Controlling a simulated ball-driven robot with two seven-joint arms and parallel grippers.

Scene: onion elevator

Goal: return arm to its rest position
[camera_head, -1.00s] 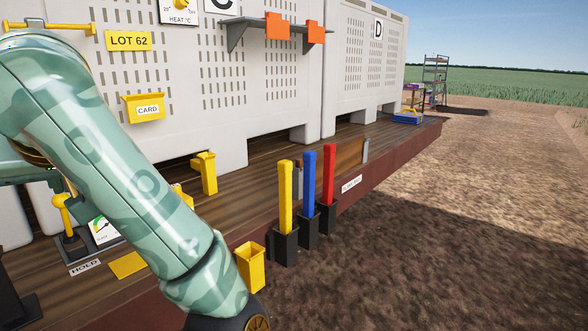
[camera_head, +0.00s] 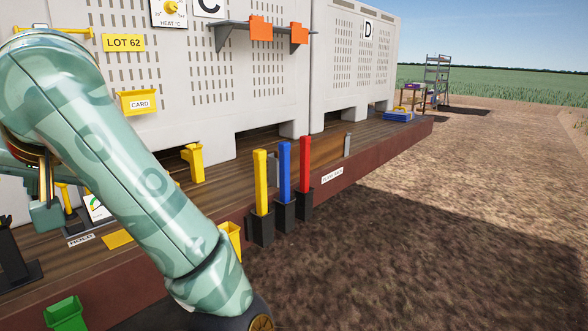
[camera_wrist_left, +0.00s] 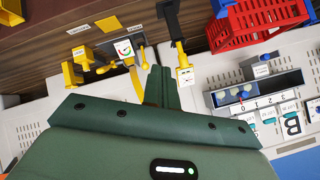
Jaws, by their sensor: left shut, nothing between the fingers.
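My left arm (camera_head: 125,165) crosses the left side of the head view, from upper left down to the bottom edge. It hides part of the wooden deck behind it. My left gripper (camera_wrist_left: 161,85) shows in the left wrist view, its dark green fingers shut together with nothing between them. Beyond the fingertips in that view are a gauge (camera_wrist_left: 123,48) and several yellow handles. I cannot tell from the picture whether the fingers touch any of them. My right arm and gripper are in neither view.
The wooden deck (camera_head: 60,275) runs along the pale slatted wall (camera_head: 265,85). Yellow (camera_head: 260,180), blue (camera_head: 285,170) and red (camera_head: 305,165) posts stand at its front edge. A green bin (camera_head: 65,314) is at lower left. A red crate (camera_wrist_left: 245,24) shows in the wrist view. Open ground lies right.

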